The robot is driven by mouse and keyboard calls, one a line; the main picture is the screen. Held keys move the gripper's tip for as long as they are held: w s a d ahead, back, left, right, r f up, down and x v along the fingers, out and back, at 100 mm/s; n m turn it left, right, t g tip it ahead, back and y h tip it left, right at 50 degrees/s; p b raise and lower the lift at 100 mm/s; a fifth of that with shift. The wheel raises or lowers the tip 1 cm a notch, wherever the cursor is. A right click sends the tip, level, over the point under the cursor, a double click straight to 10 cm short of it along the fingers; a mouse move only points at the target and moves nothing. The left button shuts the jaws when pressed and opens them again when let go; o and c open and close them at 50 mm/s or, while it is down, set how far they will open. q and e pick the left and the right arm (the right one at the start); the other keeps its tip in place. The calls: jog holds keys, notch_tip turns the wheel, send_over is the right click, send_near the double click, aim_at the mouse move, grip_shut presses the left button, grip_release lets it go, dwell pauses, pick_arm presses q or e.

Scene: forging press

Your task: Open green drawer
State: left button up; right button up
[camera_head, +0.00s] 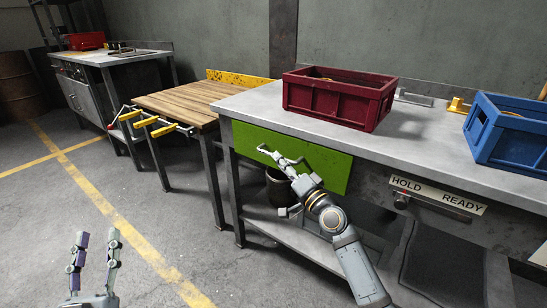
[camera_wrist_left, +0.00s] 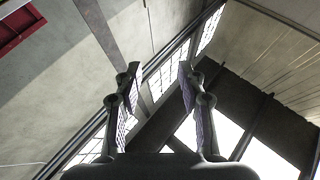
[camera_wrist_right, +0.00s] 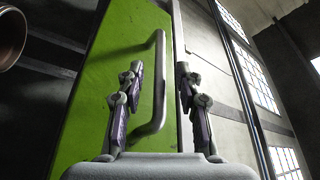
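The green drawer (camera_head: 335,168) is under the grey worktop, and its front looks about flush with the bench. Its grey bar handle (camera_wrist_right: 159,85) shows in the right wrist view, standing out from the green front. My right gripper (camera_head: 281,157) is at the drawer front, with its fingers spread. In the right wrist view the handle lies between the two fingers (camera_wrist_right: 158,90), with visible gaps; I cannot tell how deep it sits. My left gripper (camera_head: 95,250) is open and empty, low at the left over the floor, well away from the drawer.
A red crate (camera_head: 335,100) and a blue crate (camera_head: 510,130) stand on the grey worktop (camera_head: 255,108). A dark bucket (camera_head: 279,188) is below the drawer. A wooden table (camera_head: 185,100) with yellow-handled clamps stands to the left. The floor in front is clear.

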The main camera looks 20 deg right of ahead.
pick_arm(q)
jog(key=r, duration=0.1)
jog(key=s+r+t, duration=0.1)
jog(key=r, duration=0.1)
jog(key=s+r+t, duration=0.1)
jog(key=shift+d+r+m+h, duration=0.1)
jog(key=shift+r+m+h, duration=0.15)
jog(key=shift+m+h, duration=0.05)
pick_arm(e)
jog(key=x, duration=0.4)
grip_shut()
